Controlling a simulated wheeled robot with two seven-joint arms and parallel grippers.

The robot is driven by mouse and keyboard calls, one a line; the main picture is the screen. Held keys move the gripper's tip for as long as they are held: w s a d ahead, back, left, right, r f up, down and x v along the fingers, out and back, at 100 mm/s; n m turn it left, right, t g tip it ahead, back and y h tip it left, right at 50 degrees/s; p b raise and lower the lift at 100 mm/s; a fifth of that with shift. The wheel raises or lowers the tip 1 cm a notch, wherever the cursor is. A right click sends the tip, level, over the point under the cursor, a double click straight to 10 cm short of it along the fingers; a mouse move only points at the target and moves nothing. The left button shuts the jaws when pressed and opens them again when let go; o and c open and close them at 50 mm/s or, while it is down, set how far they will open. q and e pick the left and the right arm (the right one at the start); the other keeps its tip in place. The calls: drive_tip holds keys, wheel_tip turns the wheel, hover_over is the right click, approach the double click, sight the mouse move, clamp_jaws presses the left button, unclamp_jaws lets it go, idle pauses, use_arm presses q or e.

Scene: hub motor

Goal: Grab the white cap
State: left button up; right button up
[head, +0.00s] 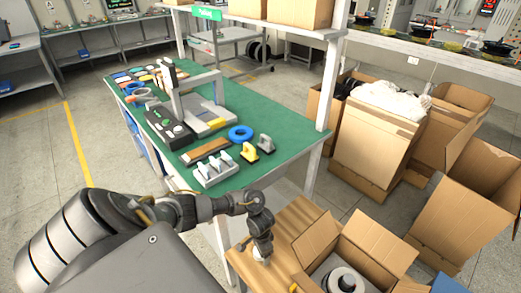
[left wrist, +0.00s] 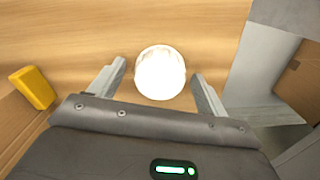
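The white cap (left wrist: 160,72) is a bright round piece on a wooden surface (left wrist: 80,30) in the left wrist view. My left gripper (left wrist: 158,77) is open, with one finger on each side of the cap. Small gaps show between the cap and both fingers. In the head view the left gripper (head: 262,252) points down over the wooden stand (head: 298,215), and a small pale part of the cap (head: 265,262) shows below it. My right gripper is not in view.
A yellow block (left wrist: 35,88) lies left of the gripper in the left wrist view. An open cardboard box (head: 375,240) with a motor part (head: 343,280) stands right of the gripper. The green workbench (head: 262,180) with tools is behind it. More boxes (head: 375,140) stand at right.

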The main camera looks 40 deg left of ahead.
use_arm(q)
drive_tip(key=c, duration=0.9)
drive_tip(key=shift+c, duration=0.2)
drive_tip(key=shift+r, duration=0.55)
wheel_tip(320, 180, up, 2)
drive_tip(key=shift+w+r+p, duration=0.1)
drive_tip(key=shift+r+p, duration=0.15)
drive_tip(key=shift+p, duration=0.5)
drive_tip(key=s+d+r+p, duration=0.7)
drive_tip(key=s+d+r, duration=0.2)
drive_tip(key=s, duration=0.1)
drive_tip(key=shift+s+d+r+p, duration=0.15)
drive_tip(key=shift+d+r+p, duration=0.1)
drive_tip(key=shift+d+p, duration=0.15)
